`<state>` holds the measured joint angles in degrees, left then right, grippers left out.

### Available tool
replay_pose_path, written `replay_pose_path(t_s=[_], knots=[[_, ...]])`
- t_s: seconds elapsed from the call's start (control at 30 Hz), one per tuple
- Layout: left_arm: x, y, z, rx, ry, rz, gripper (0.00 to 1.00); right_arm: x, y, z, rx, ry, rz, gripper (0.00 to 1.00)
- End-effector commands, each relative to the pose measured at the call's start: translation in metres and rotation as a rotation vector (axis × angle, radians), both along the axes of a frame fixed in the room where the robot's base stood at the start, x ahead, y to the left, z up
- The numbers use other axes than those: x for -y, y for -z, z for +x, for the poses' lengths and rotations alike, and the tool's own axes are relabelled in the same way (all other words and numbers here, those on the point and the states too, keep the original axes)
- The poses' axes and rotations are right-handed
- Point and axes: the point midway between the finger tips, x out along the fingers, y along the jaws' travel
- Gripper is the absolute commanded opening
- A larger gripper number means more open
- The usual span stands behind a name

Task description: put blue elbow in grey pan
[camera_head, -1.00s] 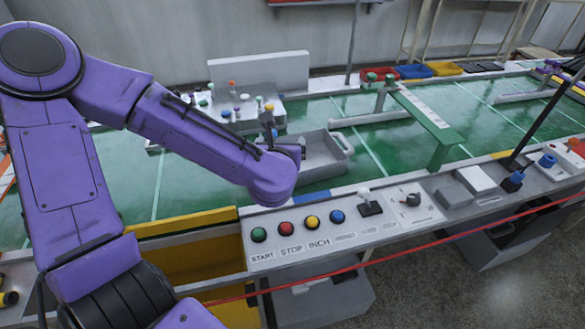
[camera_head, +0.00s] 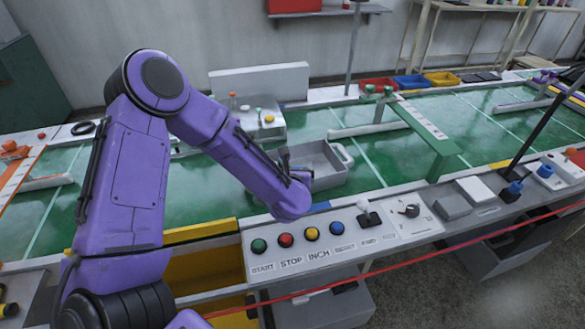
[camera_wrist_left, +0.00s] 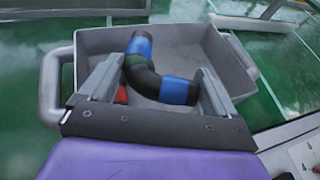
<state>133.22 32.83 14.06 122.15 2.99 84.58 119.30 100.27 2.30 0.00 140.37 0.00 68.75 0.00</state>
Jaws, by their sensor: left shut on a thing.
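The grey pan (camera_head: 328,180) stands on the green bench behind the button panel, and it fills much of the left wrist view (camera_wrist_left: 185,36). The blue elbow (camera_wrist_left: 174,90) is a bent black pipe with blue bands, seen between my left gripper's fingers (camera_wrist_left: 160,75) over the inside of the pan. My left gripper (camera_head: 293,165) is shut on it at the pan's left side. I cannot tell whether the elbow touches the pan floor. The head view does not show the elbow clearly. My right gripper is not in view.
A panel with several coloured buttons (camera_head: 285,240) runs along the front edge. A white tray with small parts (camera_head: 262,125) stands behind the pan. A green bridge (camera_head: 425,130) stands to the right. Open green surface (camera_head: 385,165) lies right of the pan.

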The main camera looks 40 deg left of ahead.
Motion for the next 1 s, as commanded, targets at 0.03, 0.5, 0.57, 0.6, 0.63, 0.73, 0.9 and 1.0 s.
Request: replay_pose_path(t_s=[0.03,0.5,0.57,0.6,0.63,0.73,0.9,1.0], knots=[[0.000,0.003,0.000,0.001,0.000,-0.001,0.60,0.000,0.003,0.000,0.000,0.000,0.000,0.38],[0.000,0.011,0.000,0.001,0.000,0.001,0.60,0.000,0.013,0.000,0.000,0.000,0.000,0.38],[0.000,0.011,0.000,0.000,0.000,0.000,1.00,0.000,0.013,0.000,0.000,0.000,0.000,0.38],[0.000,0.011,0.000,0.000,0.000,0.000,1.00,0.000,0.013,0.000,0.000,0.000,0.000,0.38],[0.000,0.011,0.000,0.000,0.000,0.000,1.00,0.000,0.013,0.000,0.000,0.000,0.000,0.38],[0.000,0.011,0.000,0.000,0.000,0.000,1.00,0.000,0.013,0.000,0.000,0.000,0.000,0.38],[0.000,-0.004,0.000,0.000,0.002,0.003,1.00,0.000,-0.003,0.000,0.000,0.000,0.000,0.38],[0.010,-0.006,-0.014,0.000,0.004,-0.002,1.00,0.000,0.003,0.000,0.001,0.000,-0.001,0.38]])
